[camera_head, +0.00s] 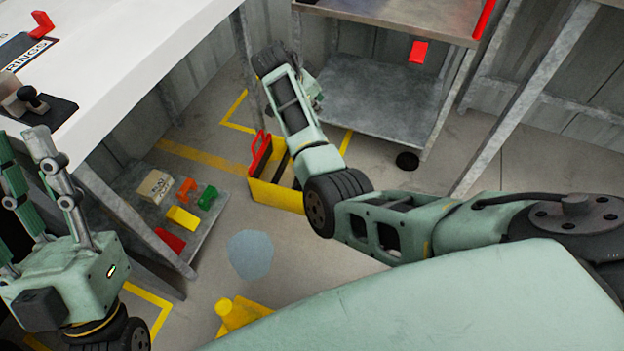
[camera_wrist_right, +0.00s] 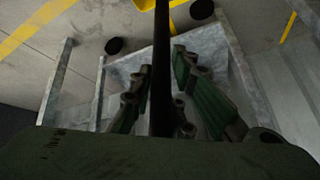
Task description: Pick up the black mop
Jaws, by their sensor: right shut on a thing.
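The black mop shows as a thin dark handle (camera_wrist_right: 162,40) running up the middle of the right wrist view. My right gripper (camera_wrist_right: 162,72) has its fingers on both sides of this handle and is shut on it. The mop's head is not visible. In the head view my right gripper (camera_head: 309,88) is at the far end of the right arm, mostly hidden behind it, near the metal cart; I cannot make out the mop there. My left gripper (camera_head: 22,155) is at the left edge, its fingers apart and nothing seen between them.
A metal cart (camera_head: 375,105) stands at the back. A yellow toolbox (camera_head: 275,192) with a red handle is on the floor below my right arm. A white table (camera_head: 150,50) is at left, above a low shelf (camera_head: 205,240) with colored parts.

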